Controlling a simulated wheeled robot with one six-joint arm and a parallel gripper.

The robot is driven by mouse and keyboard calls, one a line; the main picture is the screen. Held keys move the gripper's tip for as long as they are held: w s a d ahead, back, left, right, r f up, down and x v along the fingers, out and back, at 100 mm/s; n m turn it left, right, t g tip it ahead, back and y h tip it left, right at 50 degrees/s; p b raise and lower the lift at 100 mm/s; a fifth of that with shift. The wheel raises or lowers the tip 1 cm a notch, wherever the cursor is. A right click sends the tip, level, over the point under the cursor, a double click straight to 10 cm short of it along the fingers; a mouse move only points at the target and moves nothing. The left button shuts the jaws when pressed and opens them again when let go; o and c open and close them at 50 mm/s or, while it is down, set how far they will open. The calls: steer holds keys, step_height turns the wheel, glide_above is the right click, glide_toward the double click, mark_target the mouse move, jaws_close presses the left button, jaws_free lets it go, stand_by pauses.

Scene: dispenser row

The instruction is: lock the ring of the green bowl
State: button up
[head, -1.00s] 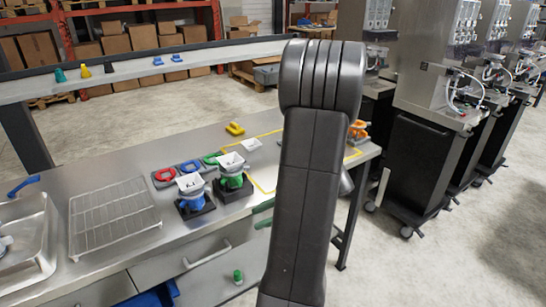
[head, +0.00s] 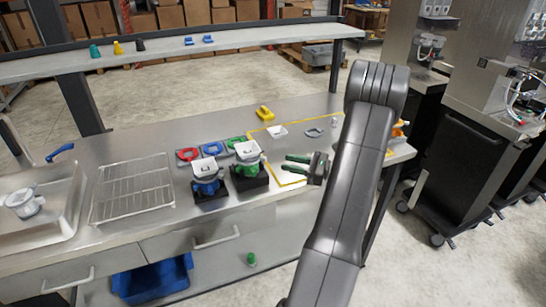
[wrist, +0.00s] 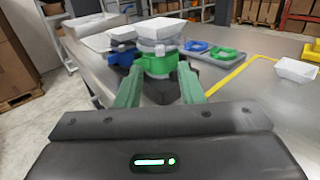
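The green bowl (head: 250,168) stands upright on a black block on the steel bench, with a white square-topped piece (head: 247,150) on it. In the wrist view the green bowl (wrist: 158,66) is straight ahead, with a grey ring (wrist: 160,46) between it and the white piece. Whether this ring is locked cannot be told. My gripper (head: 289,163) is right of the bowl, its green fingers pointing at it. In the wrist view my gripper (wrist: 160,92) is open and empty; its fingertips frame the bowl, apparently short of it.
A similar blue bowl (head: 207,186) on its own block is close to the left. Behind are red (head: 188,154), blue (head: 212,149) and green (head: 236,142) rings. A wire rack (head: 131,190) and sink (head: 40,215) lie left. A white dish (head: 277,131) lies behind right.

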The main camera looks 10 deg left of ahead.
mark_target(263, 159)
steer(key=a+p, duration=0.1)
steer(key=a, duration=0.5)
steer(key=shift+w+a, duration=0.25)
steer(key=shift+w, duration=0.05)
jaws_close()
